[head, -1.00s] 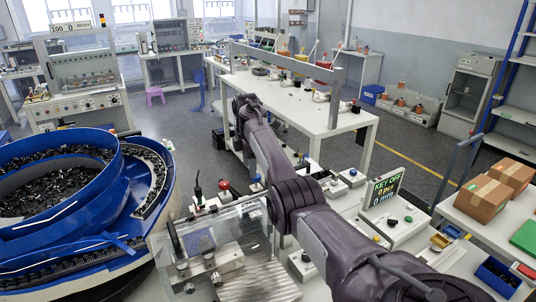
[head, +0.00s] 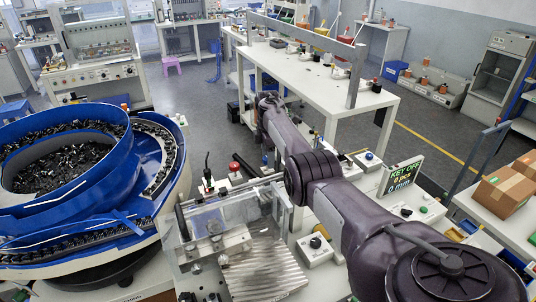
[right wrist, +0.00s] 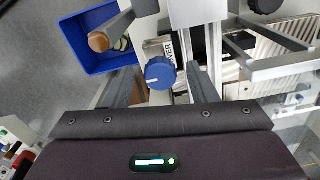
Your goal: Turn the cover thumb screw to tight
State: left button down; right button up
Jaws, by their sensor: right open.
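A blue round knob (right wrist: 160,72) with a white pointer line, which I take for the cover thumb screw, shows in the right wrist view. The line points left. A partly hidden label (right wrist: 168,48) reading "OVER" is beside it. My right gripper (right wrist: 161,88) is open, with one dark finger on each side of the knob; I see gaps and cannot tell of any contact. In the head view my right arm reaches over the bench, and its fingers cannot be made out. My left gripper is not in view.
Grey metal bars (right wrist: 285,62) stand to the right. In the head view, a blue bowl feeder (head: 70,215) is at left and a display (head: 401,176) reads "KEY OFF".

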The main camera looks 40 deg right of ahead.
jog(key=shift+a, duration=0.1)
jog(key=shift+c, duration=1.5)
jog(key=c, duration=0.7)
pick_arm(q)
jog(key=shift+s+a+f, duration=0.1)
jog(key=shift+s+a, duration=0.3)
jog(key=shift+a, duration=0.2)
pick_arm(e)
jog(key=shift+o, duration=0.2)
